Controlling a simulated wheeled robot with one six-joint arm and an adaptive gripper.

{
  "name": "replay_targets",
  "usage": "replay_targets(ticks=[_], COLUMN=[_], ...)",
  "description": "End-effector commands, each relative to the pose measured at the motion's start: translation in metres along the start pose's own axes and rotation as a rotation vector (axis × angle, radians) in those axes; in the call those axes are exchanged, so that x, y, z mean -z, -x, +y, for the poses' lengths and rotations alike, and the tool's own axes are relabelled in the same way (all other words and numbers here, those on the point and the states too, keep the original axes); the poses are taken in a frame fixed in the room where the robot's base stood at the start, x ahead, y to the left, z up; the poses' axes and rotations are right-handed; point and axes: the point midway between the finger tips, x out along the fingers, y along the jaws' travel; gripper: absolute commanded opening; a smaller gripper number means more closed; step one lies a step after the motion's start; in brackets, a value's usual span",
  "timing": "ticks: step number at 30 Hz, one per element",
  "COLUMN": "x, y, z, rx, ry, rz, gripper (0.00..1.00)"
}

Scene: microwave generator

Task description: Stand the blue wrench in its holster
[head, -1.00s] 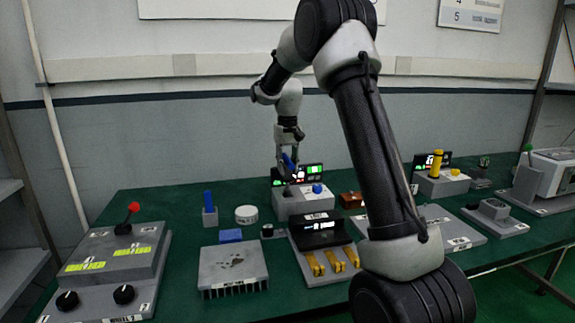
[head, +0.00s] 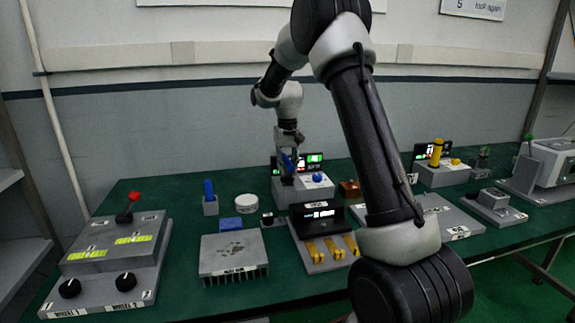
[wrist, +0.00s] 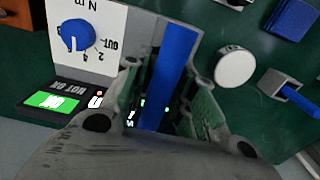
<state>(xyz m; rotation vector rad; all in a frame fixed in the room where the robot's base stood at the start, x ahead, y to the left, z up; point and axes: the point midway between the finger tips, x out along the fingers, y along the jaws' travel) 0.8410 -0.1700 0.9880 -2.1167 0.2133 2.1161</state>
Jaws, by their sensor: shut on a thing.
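My gripper (head: 287,177) is shut on a blue upright bar (wrist: 172,62) at the left part of a grey unit with a blue knob (head: 317,177). In the wrist view the bar stands between my two fingers; its lower end is hidden. I cannot tell whether this bar is the wrench or a lever of the unit. A small grey holster-like block (head: 211,208) stands to the left, with another blue bar (head: 208,189) upright in it. The same block shows in the wrist view (wrist: 277,84), right of my gripper and apart from it.
A white round puck (head: 246,203) and a blue block (head: 238,224) lie between the holster and the unit. A finned grey plate (head: 234,252) and a box with yellow levers (head: 318,250) stand in front. A similar unit with a yellow upright bar (head: 436,152) stands right.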

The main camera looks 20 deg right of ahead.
Motion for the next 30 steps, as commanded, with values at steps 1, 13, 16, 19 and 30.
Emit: replay_targets(ticks=[1, 13, 16, 19, 30], x=[0.000, 0.000, 0.000, 0.000, 0.001], y=[0.000, 0.001, 0.000, -0.002, -0.010], z=[0.000, 0.000, 0.000, 0.000, 0.000], rx=[0.000, 0.000, 0.000, 0.000, 0.000], ry=[0.000, 0.000, 0.000, 0.000, 0.000], rz=[0.001, 0.001, 0.001, 0.001, 0.002], gripper=[0.00, 0.00, 0.00, 0.00, 0.00])
